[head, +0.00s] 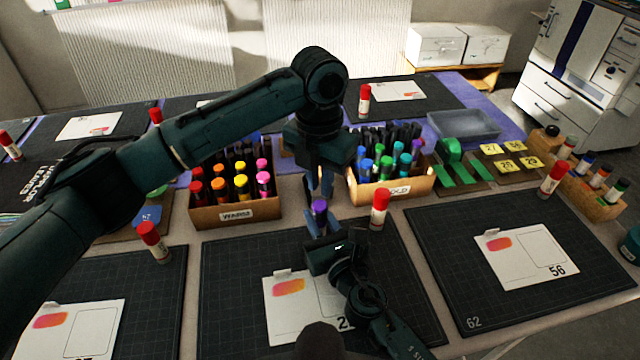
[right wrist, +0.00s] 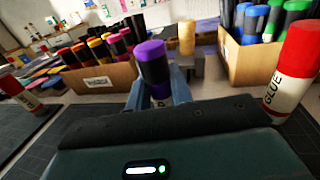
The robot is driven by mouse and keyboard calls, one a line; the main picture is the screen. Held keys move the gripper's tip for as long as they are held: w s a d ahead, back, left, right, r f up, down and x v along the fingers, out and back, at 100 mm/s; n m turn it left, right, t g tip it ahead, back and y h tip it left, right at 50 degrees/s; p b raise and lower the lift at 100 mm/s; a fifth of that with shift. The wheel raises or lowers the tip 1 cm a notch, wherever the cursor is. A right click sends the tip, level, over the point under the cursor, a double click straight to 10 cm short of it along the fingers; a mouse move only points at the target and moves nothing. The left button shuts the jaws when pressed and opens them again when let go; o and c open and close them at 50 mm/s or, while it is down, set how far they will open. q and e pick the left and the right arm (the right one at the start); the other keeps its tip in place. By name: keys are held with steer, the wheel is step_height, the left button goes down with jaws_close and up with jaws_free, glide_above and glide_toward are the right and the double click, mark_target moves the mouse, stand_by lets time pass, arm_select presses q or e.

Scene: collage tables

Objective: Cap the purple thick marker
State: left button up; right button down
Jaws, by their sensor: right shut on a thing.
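The purple thick marker (head: 319,208) stands upright between the fingers of my right gripper (head: 318,226), over the middle mat. In the right wrist view its purple top (right wrist: 151,52) sits above a dark barrel, with the lower part hidden by my right gripper (right wrist: 158,92). The purple top looks like a cap on the barrel; how tightly it sits I cannot tell. My left gripper (head: 320,188) points down just above the marker, its fingers apart with nothing seen between them.
A cardboard box of warm-coloured markers (head: 236,212) stands left, and a box of cool-coloured markers (head: 392,190) right. A red-capped glue stick (head: 379,210) stands close to my right gripper. A card (head: 290,312) lies on the middle mat (head: 225,275).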

mark_target(320, 205)
steer(key=c, duration=1.2)
jaws_free()
steer(key=shift+o, duration=0.2)
arm_select(q)
steer(key=shift+f+b, duration=0.75)
steer(key=shift+f, duration=0.05)
arm_select(e)
steer(key=v, duration=1.2)
steer(key=shift+d+f, duration=0.1)
steer(key=shift+f, duration=0.05)
steer(key=shift+s+d, duration=0.2)
steer(key=shift+s, duration=0.3)
arm_select(q)
steer(key=shift+f, duration=0.2)
steer(key=shift+f+b, duration=0.35)
steer(key=shift+f, duration=0.65)
arm_select(e)
steer(key=shift+f, duration=0.25)
